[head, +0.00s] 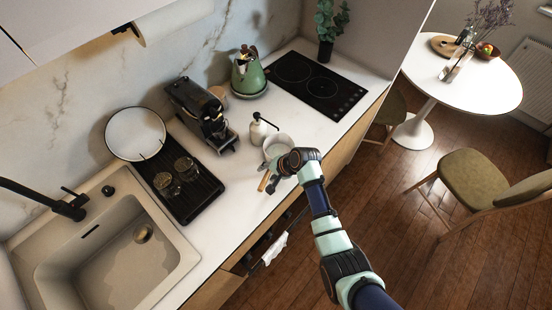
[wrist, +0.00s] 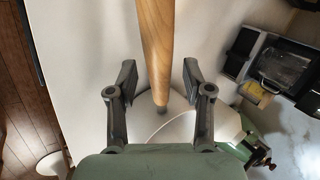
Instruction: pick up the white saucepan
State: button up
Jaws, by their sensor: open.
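The white saucepan (head: 278,144) stands on the counter near its front edge, right of the soap dispenser. In the wrist view the handle (wrist: 154,40) runs between the two fingers of my gripper (wrist: 157,78), with space on both sides. Part of the saucepan's white body (wrist: 205,122) shows beyond the handle's base, partly covered by the gripper.
A white soap dispenser (head: 261,131) stands close to the saucepan's left. A black coffee machine (head: 201,113), a green kettle (head: 247,73) and a black cooktop (head: 315,83) are farther back. A black drying tray (head: 196,205) with glasses lies left. Bare counter lies between tray and saucepan.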

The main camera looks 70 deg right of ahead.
grip_shut()
jog(key=shift+r, duration=0.15)
